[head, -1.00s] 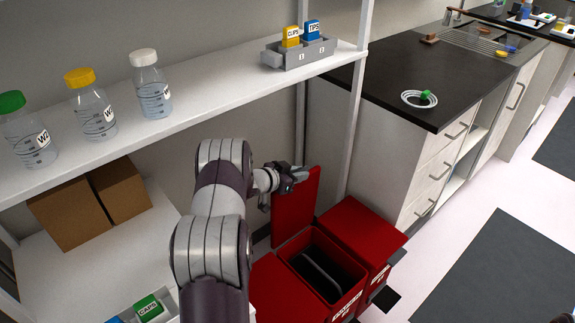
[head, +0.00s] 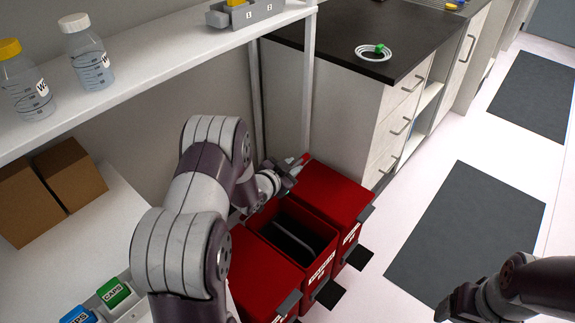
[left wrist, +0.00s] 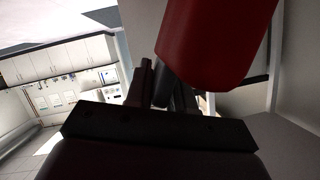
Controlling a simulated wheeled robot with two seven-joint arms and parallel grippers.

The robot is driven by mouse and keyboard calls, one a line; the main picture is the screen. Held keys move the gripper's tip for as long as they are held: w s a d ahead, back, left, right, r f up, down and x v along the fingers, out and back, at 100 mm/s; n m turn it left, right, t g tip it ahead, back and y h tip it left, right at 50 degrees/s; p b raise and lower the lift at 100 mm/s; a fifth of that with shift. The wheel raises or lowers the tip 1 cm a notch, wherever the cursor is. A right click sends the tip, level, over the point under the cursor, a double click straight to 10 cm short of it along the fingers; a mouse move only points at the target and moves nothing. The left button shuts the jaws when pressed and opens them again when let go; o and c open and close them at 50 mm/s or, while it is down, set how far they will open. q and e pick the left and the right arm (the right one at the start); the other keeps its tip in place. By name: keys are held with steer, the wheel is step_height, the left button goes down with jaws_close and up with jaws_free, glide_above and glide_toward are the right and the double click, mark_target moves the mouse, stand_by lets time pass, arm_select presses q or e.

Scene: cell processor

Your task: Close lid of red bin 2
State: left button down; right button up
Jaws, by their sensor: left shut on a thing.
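Three red bins stand in a row in the head view. The middle red bin (head: 318,272) is open, with its dark inside showing. The right bin (head: 340,190) and the left bin (head: 262,272) have flat, shut lids. My left gripper (head: 290,172) is at the back of the middle bin, beside the right bin. In the left wrist view a large red panel (left wrist: 215,45), apparently the middle bin's lid, is at the fingers, which are shut on it. In the head view this lid is mostly hidden by my arm. My right gripper (head: 462,303) is at the lower right, away from the bins; its fingers are unclear.
A white shelf (head: 150,75) with bottles runs above my left arm. A cabinet with a dark counter (head: 340,48) stands behind the right bin. Dark pedals (head: 330,293) stick out in front of the bins. The floor to the right is clear, with grey mats (head: 465,230).

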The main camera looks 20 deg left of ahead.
arm_select(q)
steer(key=shift+s+d+f, duration=0.1)
steer(key=shift+s+f, duration=0.05)
steer(key=shift+f, duration=0.05)
steer(key=c, duration=1.2)
jaws_free()
steer(key=shift+r, duration=0.1)
steer(key=shift+o, duration=0.2)
steer(key=shift+s+r, duration=0.2)
steer(key=shift+s, duration=0.05)
steer(key=p+v, duration=0.2)
steer(key=v, duration=1)
steer(key=shift+f, duration=0.15)
